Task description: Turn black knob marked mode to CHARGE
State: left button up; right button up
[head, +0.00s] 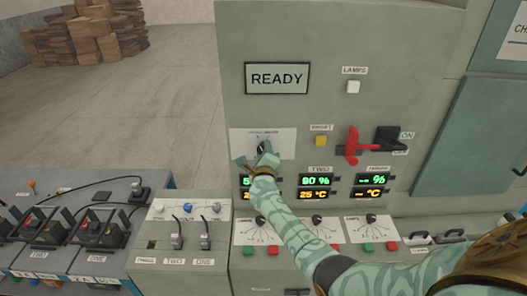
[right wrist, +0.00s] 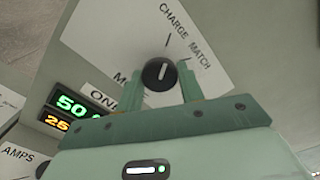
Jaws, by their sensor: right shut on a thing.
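The black mode knob (right wrist: 160,73) sits on a white label plate (head: 283,140) on the grey-green cabinet, below the READY sign (head: 277,78). My right gripper (right wrist: 162,90) is shut on the knob, with a finger on each side of it. In the head view the right gripper (head: 257,160) partly hides the knob. In the wrist view the words CHARGE and MATCH show above and right of the knob. Its white pointer line points up in that picture, roughly towards the tick by CHARGE. A label beginning with M is partly hidden by the gripper. My left gripper is not in view.
A red lever (head: 357,146) and a yellow button (head: 320,141) are right of the knob. Lit green and orange displays (head: 315,181) lie below, partly behind my right arm. Battery rows (head: 97,229) stand at the lower left. Cardboard (head: 85,35) is stacked far back.

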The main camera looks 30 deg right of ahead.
dwell(0.3)
jog(key=o, duration=1)
jog(key=p+v, duration=0.7)
jog(key=v, duration=0.9)
jog(key=shift+a+f, duration=0.1)
jog(key=shift+a, duration=0.05)
